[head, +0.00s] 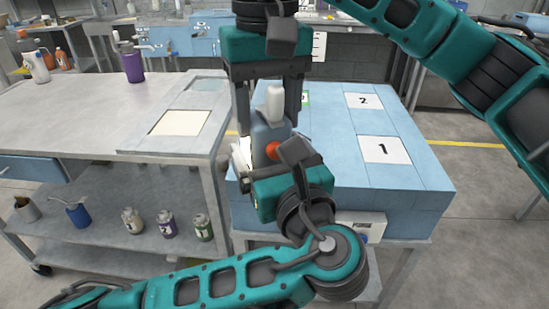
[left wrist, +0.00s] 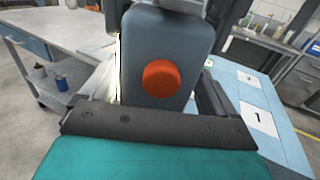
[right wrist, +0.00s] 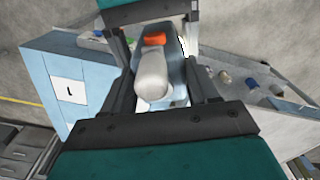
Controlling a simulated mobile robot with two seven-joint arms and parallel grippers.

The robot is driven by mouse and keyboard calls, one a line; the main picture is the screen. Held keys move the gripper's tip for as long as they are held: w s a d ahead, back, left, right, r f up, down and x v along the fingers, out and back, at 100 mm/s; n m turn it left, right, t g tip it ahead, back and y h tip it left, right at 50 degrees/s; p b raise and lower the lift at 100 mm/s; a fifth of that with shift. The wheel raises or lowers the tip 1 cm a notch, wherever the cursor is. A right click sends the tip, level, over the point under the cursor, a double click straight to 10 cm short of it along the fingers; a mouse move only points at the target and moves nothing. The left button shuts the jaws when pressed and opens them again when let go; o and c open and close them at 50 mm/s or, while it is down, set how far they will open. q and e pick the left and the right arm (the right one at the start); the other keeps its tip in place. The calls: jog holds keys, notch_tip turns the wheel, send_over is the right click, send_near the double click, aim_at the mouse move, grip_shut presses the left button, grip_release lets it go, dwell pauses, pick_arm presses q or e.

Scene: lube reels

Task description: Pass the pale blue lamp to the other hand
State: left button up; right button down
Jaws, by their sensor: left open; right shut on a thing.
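The pale blue lamp (head: 262,132), with a whitish head on top and an orange-red button on its side, is held upright near the left edge of the blue table. My right gripper (head: 268,112) comes from above and is shut on it; the right wrist view shows the lamp's whitish head (right wrist: 152,75) between the fingers. My left gripper (head: 265,165) is low at the lamp's near side, jaws open. In the left wrist view the lamp (left wrist: 166,45) stands close in front of its palm; whether the left fingers touch it is unclear.
The blue table (head: 420,180) has white pads marked 1 (head: 385,150) and 2 (head: 364,101). A grey bench (head: 70,115) at left bears a purple bottle (head: 132,65) and a cream panel (head: 180,122). Several small containers, including a blue can (head: 77,214), stand on its lower shelf.

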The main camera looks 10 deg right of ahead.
pick_arm(q)
jog(key=shift+d, duration=0.1)
jog(key=c, duration=1.3)
pick_arm(e)
jog(key=shift+a, duration=0.15)
pick_arm(q)
jog(key=shift+r, duration=0.1)
jog(key=shift+c, duration=0.2)
pick_arm(e)
jog(key=c, duration=0.6)
grip_release()
jog(key=shift+c, duration=0.2)
jog(key=o, duration=0.4)
jog(key=shift+o, duration=0.2)
